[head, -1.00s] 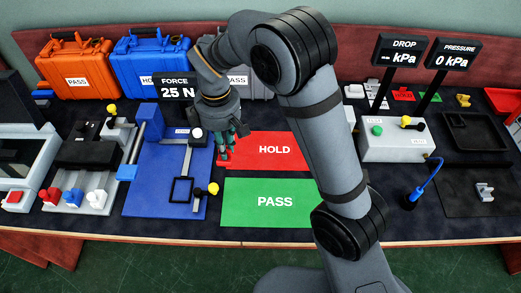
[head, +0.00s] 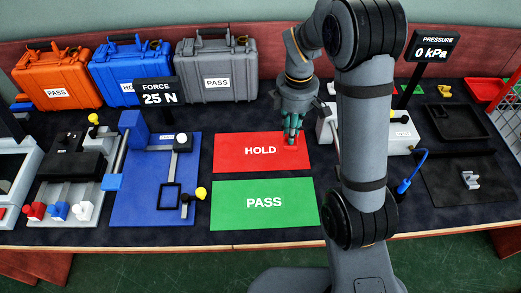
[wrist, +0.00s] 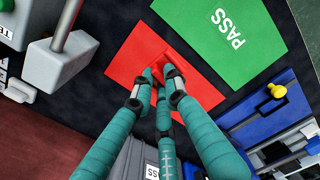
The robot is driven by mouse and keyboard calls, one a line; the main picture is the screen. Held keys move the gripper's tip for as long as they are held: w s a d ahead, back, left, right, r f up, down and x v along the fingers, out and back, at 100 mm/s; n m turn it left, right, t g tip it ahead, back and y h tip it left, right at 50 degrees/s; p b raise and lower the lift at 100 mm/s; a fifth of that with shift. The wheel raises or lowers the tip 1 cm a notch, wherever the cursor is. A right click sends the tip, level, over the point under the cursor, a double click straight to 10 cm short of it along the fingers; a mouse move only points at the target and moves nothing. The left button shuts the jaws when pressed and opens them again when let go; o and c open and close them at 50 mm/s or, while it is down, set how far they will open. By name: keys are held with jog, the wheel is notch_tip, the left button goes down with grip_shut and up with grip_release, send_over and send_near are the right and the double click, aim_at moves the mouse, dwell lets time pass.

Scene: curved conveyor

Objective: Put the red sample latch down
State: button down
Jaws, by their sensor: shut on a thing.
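The red sample latch (head: 291,141) is at the fingertips of my gripper (head: 292,133), over the right part of the red HOLD mat (head: 232,151). My gripper is shut on the latch. In the wrist view the green-blue fingers (wrist: 160,84) close around the red latch (wrist: 170,61), with the red mat (wrist: 135,53) behind it. Red on red makes the latch's outline hard to read, and the fingers hide part of it. I cannot tell whether the latch touches the mat.
The green PASS mat (head: 232,205) lies in front of the HOLD mat and is bare. A blue fixture (head: 140,200) stands to the left. A grey-white unit (head: 402,140) stands to the right, partly behind my arm. Orange (head: 57,80), blue (head: 105,70) and grey (head: 190,75) cases line the back.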

jog(key=shift+w+n, duration=0.1)
jog(key=shift+n, duration=0.3)
jog(key=shift+a+f, duration=0.1)
jog(key=shift+a, duration=0.1)
jog(key=p, duration=0.1)
send_over(252, 157)
notch_tip(252, 157, down, 7)
jog(key=shift+r, duration=0.1)
jog(key=shift+f, duration=2)
jog(key=shift+f, duration=0.1)
jog(key=c, duration=2.2)
grip_release()
jog(key=shift+f, duration=0.1)
jog(key=o, duration=0.5)
jog(key=shift+c, duration=0.2)
